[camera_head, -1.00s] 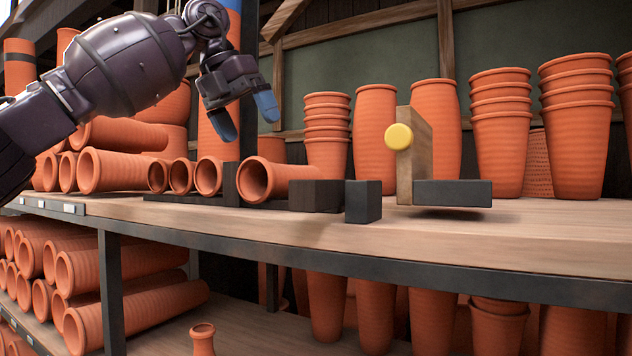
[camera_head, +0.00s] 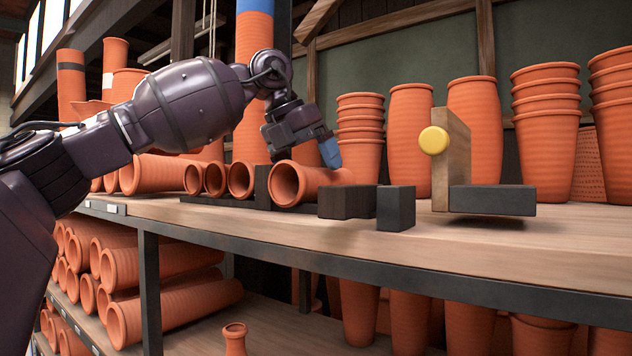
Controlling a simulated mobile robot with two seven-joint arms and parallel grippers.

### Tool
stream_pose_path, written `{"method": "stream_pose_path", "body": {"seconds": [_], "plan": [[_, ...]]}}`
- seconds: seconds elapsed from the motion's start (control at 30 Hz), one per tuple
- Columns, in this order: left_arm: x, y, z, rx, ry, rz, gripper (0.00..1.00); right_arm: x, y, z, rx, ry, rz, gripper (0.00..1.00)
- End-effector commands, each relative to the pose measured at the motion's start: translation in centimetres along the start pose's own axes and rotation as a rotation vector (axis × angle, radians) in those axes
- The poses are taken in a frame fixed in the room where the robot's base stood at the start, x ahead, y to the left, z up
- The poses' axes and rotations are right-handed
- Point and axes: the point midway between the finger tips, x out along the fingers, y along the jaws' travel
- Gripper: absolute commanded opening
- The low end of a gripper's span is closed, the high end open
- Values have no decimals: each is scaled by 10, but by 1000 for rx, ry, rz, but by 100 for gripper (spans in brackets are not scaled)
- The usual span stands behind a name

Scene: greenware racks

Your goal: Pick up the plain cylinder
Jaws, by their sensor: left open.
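A plain terracotta cylinder (camera_head: 318,180) lies on its side on the wooden shelf, its hollow end facing me. It rests between a dark upright stop and a dark block. My left gripper (camera_head: 312,152) is open, pointing down just above and behind this cylinder. One blue fingertip shows by its far side; the other is hidden. I cannot tell whether the fingers touch it. Several similar plain cylinders (camera_head: 240,180) lie to its left. My right gripper is not in view.
Dark blocks (camera_head: 396,208) and a wooden upright with a yellow knob (camera_head: 434,140) stand to the right on the shelf (camera_head: 480,240). Stacked pots (camera_head: 545,120) stand behind. A lower shelf holds more pipes (camera_head: 160,265). The shelf's front strip is clear.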

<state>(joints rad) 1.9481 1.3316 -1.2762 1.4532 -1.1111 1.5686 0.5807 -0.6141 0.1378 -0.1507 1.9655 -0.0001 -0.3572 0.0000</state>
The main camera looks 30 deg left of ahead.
Motion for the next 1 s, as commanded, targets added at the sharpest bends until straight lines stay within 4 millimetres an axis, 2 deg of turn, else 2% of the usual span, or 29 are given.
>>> {"method": "stream_pose_path", "body": {"seconds": [0.2,0.5,0.57,0.93,1.0], "plan": [[25,-1,1,0,1,0,88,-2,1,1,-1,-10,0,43],[30,-1,1,-1,-1,-1,88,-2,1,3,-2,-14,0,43],[30,-1,1,-1,-1,-1,81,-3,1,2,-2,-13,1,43],[30,-1,1,-1,-1,-1,24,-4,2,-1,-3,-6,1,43],[29,-1,1,-1,-3,-1,24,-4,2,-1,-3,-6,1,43]]}}
